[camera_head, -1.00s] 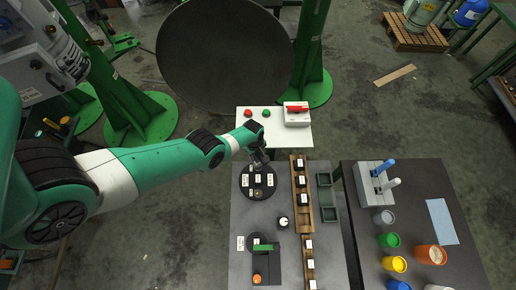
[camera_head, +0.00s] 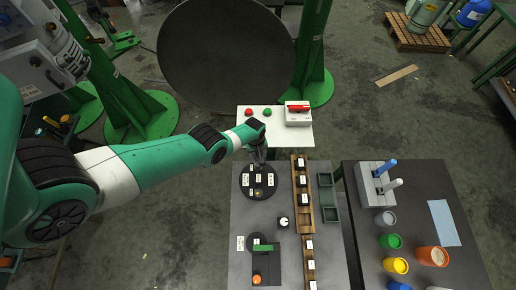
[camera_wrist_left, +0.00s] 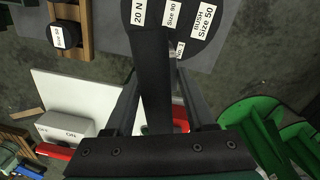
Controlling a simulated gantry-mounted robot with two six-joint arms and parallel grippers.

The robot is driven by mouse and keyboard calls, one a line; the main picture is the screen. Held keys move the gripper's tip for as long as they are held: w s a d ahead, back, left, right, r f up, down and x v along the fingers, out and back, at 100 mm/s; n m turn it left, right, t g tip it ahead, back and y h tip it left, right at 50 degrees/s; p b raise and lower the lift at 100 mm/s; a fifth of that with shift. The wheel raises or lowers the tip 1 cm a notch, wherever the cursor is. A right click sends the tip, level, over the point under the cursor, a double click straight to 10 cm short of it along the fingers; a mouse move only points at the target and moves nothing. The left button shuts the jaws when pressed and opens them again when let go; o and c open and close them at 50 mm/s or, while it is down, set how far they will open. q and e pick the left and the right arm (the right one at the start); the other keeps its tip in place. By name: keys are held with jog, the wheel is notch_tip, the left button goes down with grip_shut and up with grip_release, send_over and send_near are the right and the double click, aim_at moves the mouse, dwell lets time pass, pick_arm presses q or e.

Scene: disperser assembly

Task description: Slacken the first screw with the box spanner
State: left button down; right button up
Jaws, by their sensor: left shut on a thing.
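A round black disc (camera_head: 258,192) with several white labels lies on the grey table, and its labelled edge shows at the top of the left wrist view (camera_wrist_left: 205,50). My left gripper (camera_head: 261,161) is over the far rim of the disc. In the left wrist view my left gripper (camera_wrist_left: 155,95) is shut on a dark, straight bar, likely the box spanner (camera_wrist_left: 153,60), which reaches up toward the labelled disc. Its far end and any contact with the disc cannot be made out. I cannot make out the first screw. My right gripper is not in view.
A wooden rack (camera_head: 298,215) with labelled black blocks and green trays (camera_head: 327,204) stand right of the disc. A white panel (camera_head: 275,137) with buttons and a switch box (camera_head: 297,113) is behind it.

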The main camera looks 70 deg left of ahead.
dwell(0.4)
pick_arm(q)
jog(key=shift+f+b, duration=1.7)
jog(key=shift+b, duration=0.05)
jog(key=shift+n, duration=1.7)
jog(key=shift+n, duration=1.1)
jog(key=n, duration=0.5)
jog(key=shift+n+y, duration=0.3)
jog(key=shift+m, duration=0.4)
jog(key=shift+r, duration=0.2)
